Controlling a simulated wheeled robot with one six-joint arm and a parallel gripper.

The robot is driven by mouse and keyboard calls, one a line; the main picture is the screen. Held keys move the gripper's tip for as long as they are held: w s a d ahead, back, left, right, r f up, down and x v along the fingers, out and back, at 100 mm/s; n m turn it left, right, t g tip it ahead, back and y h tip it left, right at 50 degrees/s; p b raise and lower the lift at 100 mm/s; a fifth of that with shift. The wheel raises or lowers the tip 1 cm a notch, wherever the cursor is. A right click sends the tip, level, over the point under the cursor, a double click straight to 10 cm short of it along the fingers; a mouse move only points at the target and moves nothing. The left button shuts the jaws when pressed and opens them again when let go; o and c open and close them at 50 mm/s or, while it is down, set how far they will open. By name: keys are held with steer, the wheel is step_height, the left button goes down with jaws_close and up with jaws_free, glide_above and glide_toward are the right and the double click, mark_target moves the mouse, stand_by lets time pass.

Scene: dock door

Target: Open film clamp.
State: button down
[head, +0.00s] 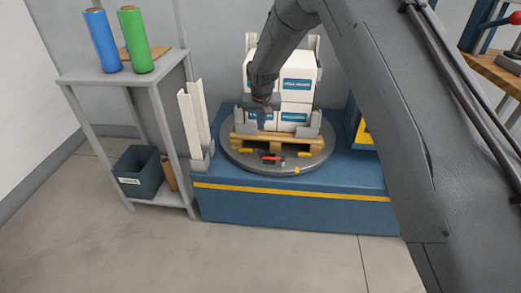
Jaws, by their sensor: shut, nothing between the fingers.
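A small dark fitting with a red part (272,158), which looks like the film clamp, sits on the front of the grey round turntable (243,160). It is too small to tell whether it is open or shut. My gripper (262,120) points down in front of the white boxes, above and slightly left of the red part. It is shut and empty, and appears apart from the clamp. A wooden pallet (280,143) on the turntable carries the stacked white boxes (298,83) with blue labels. My forearm hides part of the stack.
The turntable is on a blue base (300,211) with a yellow stripe. At left, a grey rack (115,77) holds a blue roll (102,40), a green roll (135,40) and a dark bin (139,170). White upright strips (192,118) stand beside it. The front floor is clear.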

steer(key=shift+w+a+f, duration=0.15)
steer(key=shift+f, duration=0.05)
steer(key=b+x, duration=0.1)
steer(key=x, duration=0.9)
steer(key=shift+s+r, duration=0.15)
steer(key=shift+s, duration=0.8)
steer(key=shift+s+d, duration=0.25)
steer(key=shift+s, duration=0.8)
steer(key=shift+a, duration=0.1)
